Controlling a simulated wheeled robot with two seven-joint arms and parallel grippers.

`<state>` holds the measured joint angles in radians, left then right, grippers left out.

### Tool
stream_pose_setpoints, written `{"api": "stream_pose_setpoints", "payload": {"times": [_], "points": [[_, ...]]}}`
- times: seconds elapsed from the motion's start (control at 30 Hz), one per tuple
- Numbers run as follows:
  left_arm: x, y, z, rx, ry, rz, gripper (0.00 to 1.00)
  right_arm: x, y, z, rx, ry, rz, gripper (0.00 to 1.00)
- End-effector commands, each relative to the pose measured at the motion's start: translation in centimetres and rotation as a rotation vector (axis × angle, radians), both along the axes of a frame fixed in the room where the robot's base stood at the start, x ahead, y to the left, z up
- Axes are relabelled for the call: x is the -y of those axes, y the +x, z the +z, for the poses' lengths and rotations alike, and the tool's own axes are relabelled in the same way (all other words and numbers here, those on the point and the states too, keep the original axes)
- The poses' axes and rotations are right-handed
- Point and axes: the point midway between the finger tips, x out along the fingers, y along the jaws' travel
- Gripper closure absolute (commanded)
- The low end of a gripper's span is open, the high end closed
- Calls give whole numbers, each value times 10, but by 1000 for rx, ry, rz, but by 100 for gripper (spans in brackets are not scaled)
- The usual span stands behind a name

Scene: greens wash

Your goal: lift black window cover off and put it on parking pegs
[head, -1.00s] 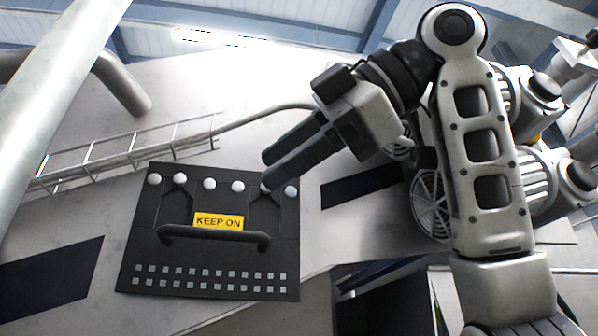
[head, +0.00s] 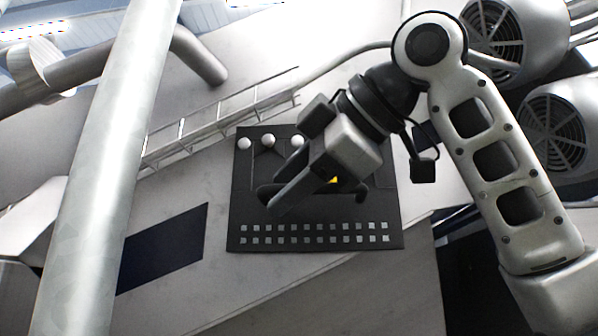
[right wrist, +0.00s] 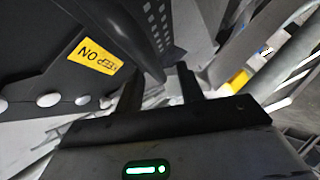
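The black window cover (head: 243,212) lies on a pale slanted surface, with white knobs along its top edge and rows of pale squares below. Its black handle (head: 360,192) and yellow KEEP ON label (head: 334,180) are partly hidden behind my right gripper (head: 271,199). In the right wrist view the gripper (right wrist: 158,70) is open, its two fingers apart, with the handle (right wrist: 140,45) reaching close to the fingertips. I cannot tell whether they touch. The label (right wrist: 96,57) also shows there. The white knobs (head: 244,143) may be pegs; no separate parking pegs can be made out. My left gripper is out of view.
A thick grey pipe (head: 130,130) crosses the left side in front. A ladder-like rail (head: 215,120) runs above the cover. A dark rectangular panel (head: 165,247) is set in the surface at left. Round fan housings (head: 553,128) stand at right.

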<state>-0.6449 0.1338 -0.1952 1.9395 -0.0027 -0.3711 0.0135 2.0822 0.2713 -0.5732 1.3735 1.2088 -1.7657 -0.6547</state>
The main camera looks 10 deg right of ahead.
Motion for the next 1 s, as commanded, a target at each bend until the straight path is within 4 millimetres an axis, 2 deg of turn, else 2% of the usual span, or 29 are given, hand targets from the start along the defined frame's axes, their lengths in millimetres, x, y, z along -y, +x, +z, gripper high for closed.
{"api": "stream_pose_setpoints", "payload": {"times": [0.1,0.23,1.0], "points": [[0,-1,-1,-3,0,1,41,0,0,0,0,0,0,65],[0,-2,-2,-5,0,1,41,0,0,0,0,0,0,100],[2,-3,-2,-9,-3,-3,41,-1,-3,4,1,1,0,100]]}}
